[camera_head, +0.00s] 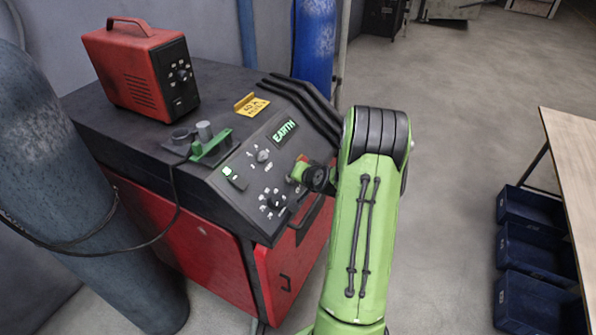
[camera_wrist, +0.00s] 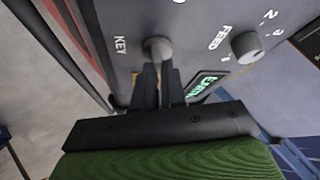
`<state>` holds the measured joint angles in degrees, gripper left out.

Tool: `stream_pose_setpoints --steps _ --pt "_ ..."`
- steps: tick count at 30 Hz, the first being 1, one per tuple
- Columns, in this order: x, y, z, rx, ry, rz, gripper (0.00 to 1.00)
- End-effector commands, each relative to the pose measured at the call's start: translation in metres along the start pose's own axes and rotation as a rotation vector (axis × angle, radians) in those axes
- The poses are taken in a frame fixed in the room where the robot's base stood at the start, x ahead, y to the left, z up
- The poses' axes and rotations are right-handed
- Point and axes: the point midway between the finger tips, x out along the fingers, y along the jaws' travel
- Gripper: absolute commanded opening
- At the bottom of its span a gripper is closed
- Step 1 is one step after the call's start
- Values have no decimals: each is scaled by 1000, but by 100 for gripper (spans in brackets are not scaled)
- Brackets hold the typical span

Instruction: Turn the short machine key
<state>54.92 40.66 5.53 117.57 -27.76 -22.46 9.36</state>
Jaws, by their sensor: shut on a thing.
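The key (camera_wrist: 157,46) shows in the wrist view as a short grey round-ended piece beside the "KEY" label on the dark sloped panel. My gripper (camera_wrist: 158,82) has its two dark fingers closed on the key. The fingers hide part of it, so its exact angle is hard to tell. In the head view the control panel (camera_head: 237,167) is on the red and black machine (camera_head: 190,235). My green arm reaches to the panel's right side there and hides the key and the fingertips.
A grey knob marked "FEED" (camera_wrist: 247,47) sits near my gripper. A red box (camera_head: 128,70), a yellow tag (camera_head: 250,104) and a green clamp (camera_head: 212,148) are on the machine top. Gas cylinders flank it. A wooden table (camera_head: 572,160) and blue bins (camera_head: 535,255) stand right; floor between is clear.

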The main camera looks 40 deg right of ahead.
Motion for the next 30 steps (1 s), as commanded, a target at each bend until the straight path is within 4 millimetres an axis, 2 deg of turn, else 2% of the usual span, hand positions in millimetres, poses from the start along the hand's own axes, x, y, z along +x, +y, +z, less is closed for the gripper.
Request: stream_pose_setpoints --steps 12,30 --pt "-1 -4 -2 232 0 127 0" --pt "0 -2 -1 301 1 165 0"
